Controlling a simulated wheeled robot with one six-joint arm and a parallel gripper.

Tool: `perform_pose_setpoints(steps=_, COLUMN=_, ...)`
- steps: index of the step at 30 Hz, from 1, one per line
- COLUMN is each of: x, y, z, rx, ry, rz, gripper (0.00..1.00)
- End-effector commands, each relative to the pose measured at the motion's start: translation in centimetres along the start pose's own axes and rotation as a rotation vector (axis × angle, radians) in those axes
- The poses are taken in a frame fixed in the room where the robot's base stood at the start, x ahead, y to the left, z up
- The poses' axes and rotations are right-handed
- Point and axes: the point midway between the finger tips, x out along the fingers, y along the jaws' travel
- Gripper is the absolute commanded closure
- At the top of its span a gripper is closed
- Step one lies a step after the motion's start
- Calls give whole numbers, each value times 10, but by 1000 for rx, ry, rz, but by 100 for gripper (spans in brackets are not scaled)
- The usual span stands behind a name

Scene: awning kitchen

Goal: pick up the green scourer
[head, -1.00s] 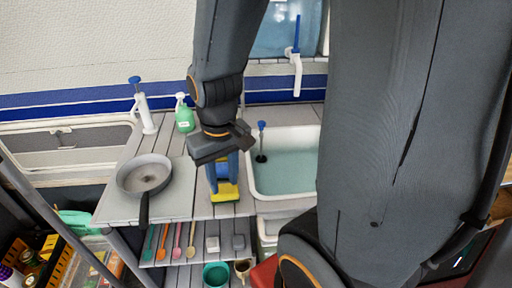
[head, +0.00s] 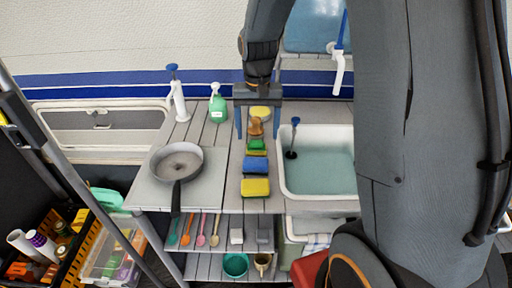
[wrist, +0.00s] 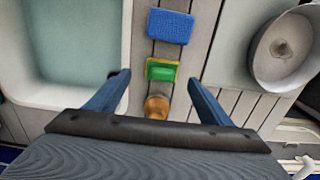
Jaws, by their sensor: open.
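The green scourer (head: 257,145) lies on the slatted counter strip between the pan and the sink, in a row with other cleaning things. In the wrist view it is a small green block with a yellow part (wrist: 161,69), just ahead of and between the fingertips. My gripper (head: 257,133) is open and empty, its two blue fingers spread on either side of the row. In the wrist view the gripper (wrist: 157,78) has clear gaps to the scourer on both sides. I cannot tell how high the fingertips are above the counter.
A blue sponge (head: 255,165) and a yellow sponge (head: 255,187) lie in front of the scourer. A brown brush-like thing (head: 256,126) and a yellow pad (head: 260,112) lie behind it. The sink (head: 315,172) is right, the pan (head: 177,161) left, a green bottle (head: 217,104) back left.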

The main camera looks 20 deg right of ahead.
Motion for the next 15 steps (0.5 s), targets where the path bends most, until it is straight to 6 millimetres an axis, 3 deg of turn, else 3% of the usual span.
perform_pose_setpoints(steps=15, x=51, y=-3, z=-2, rx=-2, ry=1, rz=0, gripper=27)
